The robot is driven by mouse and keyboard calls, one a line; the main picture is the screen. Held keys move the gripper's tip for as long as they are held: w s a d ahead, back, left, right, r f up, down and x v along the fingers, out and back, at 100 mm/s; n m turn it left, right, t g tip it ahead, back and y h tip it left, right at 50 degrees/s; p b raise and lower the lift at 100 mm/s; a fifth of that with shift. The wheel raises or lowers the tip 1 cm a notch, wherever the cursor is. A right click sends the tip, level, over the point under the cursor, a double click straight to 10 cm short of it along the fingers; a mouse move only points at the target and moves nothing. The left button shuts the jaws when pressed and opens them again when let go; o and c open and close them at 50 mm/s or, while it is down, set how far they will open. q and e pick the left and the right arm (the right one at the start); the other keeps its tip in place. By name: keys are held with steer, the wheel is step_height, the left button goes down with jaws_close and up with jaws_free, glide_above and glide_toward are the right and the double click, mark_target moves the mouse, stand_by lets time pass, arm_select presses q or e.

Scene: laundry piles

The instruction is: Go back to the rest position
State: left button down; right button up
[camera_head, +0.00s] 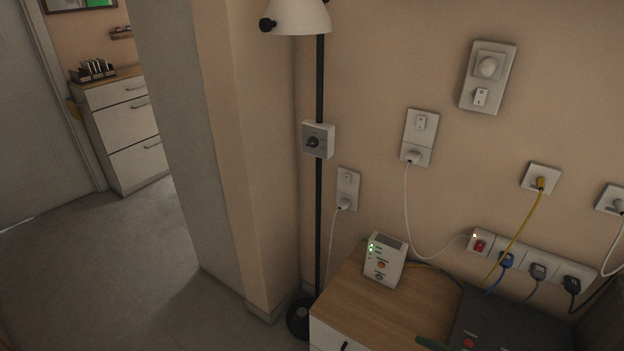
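Neither of my grippers shows in the head view. No object named by the task is in view. A small dark green shape (432,343) shows at the bottom edge, over the cabinet top; I cannot tell what it is.
A wooden-topped cabinet (345,305) stands at the lower right, with a white router-like box (385,262) and a dark box (510,325) on it. A black floor lamp (319,200) stands beside it. A wall corner (225,150) juts out. Grey floor (90,260) at left is clear.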

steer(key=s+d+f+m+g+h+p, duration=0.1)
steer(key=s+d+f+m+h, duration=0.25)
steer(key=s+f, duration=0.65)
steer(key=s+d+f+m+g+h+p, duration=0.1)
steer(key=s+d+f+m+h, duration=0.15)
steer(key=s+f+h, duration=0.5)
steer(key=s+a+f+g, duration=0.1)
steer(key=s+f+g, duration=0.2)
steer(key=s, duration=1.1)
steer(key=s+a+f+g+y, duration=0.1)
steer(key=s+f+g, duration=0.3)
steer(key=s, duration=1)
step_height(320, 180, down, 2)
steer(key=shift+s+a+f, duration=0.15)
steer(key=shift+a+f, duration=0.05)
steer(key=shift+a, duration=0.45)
